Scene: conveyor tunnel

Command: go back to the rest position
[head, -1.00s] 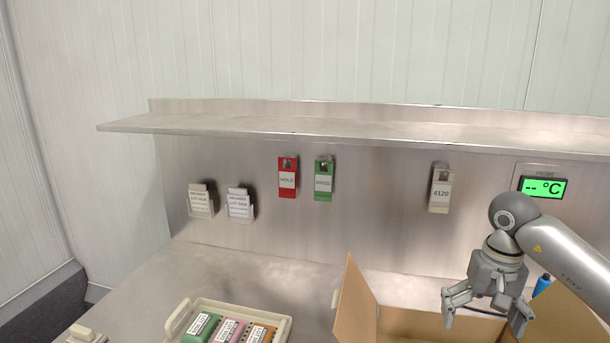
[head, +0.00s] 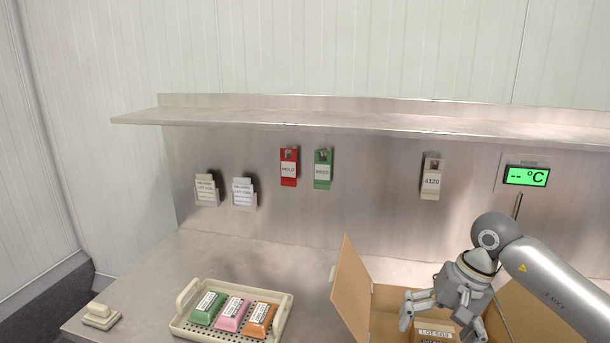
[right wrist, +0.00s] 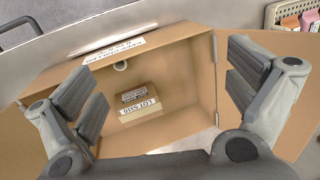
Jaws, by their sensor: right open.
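My right gripper (head: 443,318) is open above an open cardboard box (head: 352,290) at the lower right of the head view. In the right wrist view its two fingers (right wrist: 160,100) stand wide apart with nothing between them. A small brown carton (head: 434,330) with a LOT 5310 label lies inside the box. The carton also shows in the right wrist view (right wrist: 140,102), low in the box and apart from the fingers. My left gripper is not in view.
A cream tray (head: 285,318) with green, pink and orange packs stands left of the box. A steel shelf (head: 380,122) runs along the back above red, green and beige tags. A probe display (head: 526,176) is on the back panel. The counter left of the tray is mostly clear.

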